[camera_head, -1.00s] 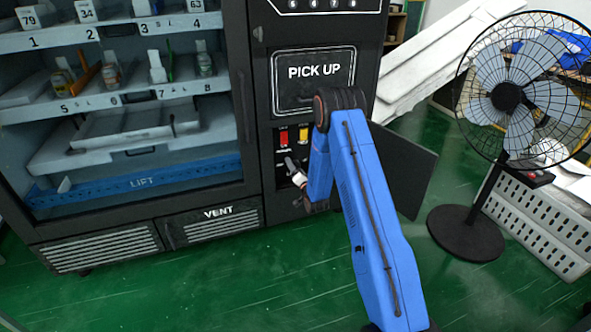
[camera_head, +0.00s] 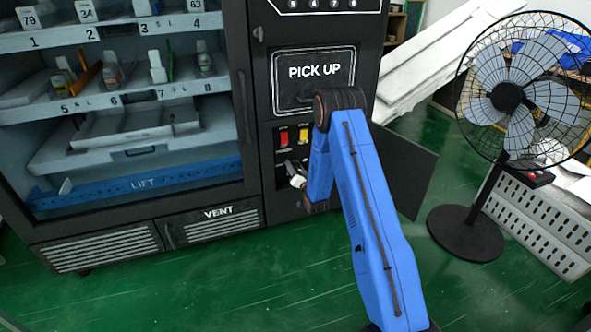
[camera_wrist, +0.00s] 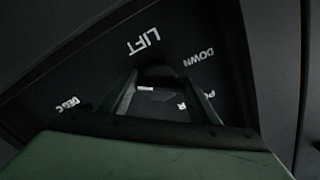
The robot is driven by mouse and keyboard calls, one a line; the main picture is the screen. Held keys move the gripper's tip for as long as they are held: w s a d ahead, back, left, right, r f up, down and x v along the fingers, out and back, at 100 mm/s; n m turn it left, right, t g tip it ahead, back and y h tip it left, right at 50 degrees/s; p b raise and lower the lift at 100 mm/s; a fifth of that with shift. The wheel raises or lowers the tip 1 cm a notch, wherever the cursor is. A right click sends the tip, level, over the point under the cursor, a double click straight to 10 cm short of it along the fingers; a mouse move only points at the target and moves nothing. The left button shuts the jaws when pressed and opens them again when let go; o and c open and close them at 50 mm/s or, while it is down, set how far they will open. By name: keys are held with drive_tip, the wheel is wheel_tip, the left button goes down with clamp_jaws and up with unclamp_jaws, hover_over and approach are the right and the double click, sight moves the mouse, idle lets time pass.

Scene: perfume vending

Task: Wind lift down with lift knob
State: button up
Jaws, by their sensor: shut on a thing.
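The lift knob (camera_wrist: 158,73) is dark and sits between my gripper's fingers in the wrist view, on a black panel with white LIFT and DOWN lettering. My gripper (camera_wrist: 162,92) is shut on it; the fingers hide part of its outline. In the head view my gripper (camera_head: 291,166) is at the open control recess below the pick-up door, mostly hidden by my wrist. The lift (camera_head: 100,190), a blue bar marked LIFT, is low behind the glass, below the drawer-like tray.
Red (camera_head: 284,138) and yellow (camera_head: 303,136) switches sit just above my gripper. An open black panel door (camera_head: 408,170) stands to the right of my arm. A black fan (camera_head: 507,100) stands further right. Green floor is clear in front.

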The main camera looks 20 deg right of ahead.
drive_tip(key=n, duration=1.1)
drive_tip(key=shift+n, duration=1.8)
drive_tip(key=o, duration=1)
drive_tip(key=s, duration=1.7)
drive_tip(key=shift+s, duration=0.25)
